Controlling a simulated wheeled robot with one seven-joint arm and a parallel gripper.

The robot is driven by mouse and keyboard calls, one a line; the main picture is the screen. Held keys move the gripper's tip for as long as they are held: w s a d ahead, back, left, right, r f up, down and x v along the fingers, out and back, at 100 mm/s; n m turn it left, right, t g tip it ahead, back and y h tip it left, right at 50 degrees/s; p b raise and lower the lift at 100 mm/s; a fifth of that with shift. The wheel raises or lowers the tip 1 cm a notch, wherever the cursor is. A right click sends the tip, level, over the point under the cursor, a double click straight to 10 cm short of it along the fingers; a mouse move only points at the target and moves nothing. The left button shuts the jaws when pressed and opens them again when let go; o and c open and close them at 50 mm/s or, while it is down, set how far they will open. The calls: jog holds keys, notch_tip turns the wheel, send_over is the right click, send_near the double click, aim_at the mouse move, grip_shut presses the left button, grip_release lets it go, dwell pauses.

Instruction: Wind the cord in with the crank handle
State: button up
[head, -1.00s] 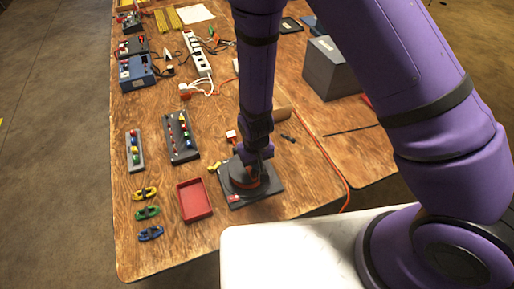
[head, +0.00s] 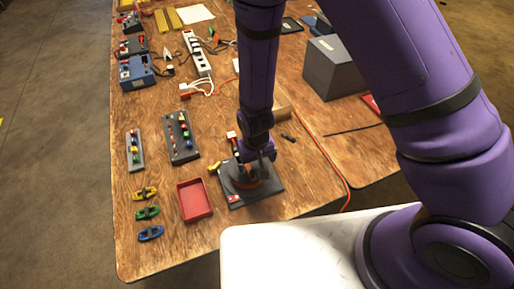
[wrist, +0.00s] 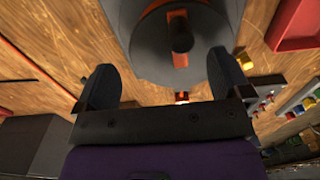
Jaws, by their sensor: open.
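The cord reel (head: 238,188) sits on a dark flat base near the table's front edge, with an orange part on its round top. In the wrist view the reel's grey disc (wrist: 150,55) carries an orange bar and a dark upright knob (wrist: 181,38), which looks like the crank handle. My gripper (wrist: 165,80) is open, its two dark fingers apart and the knob ahead of them, not between them. In the head view my gripper (head: 260,168) is over the reel and hides part of it. An orange cord (head: 333,165) lies on the table to the right.
A red tray (head: 194,200) and a small yellow piece (head: 214,168) are left of the reel. Colored clips (head: 147,213) and two block racks (head: 181,138) stand further left. A grey box (head: 333,68) stands at the back right. A pale surface (head: 290,250) is in front.

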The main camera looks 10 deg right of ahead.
notch_tip(320, 180, up, 7)
jog(key=shift+f, duration=0.2)
dwell(0.6)
dwell(0.4)
jog(key=w+d+r+m+t+y, duration=0.1)
jog(key=d+r, duration=0.5)
jog(key=r, duration=0.6)
jog(key=w+d+r+t, duration=0.1)
jog(key=d+r, duration=0.5)
jog(key=r, duration=0.6)
jog(key=s+d+r+m+t+h, duration=0.1)
jog(key=s+d+r+m+t, duration=0.1)
jog(key=s+d+r, duration=1.1)
jog(key=s+r+t, duration=0.1)
jog(key=s+r, duration=0.1)
jog(key=s, duration=0.1)
jog(key=shift+d, duration=0.2)
jog(key=shift+r, duration=0.1)
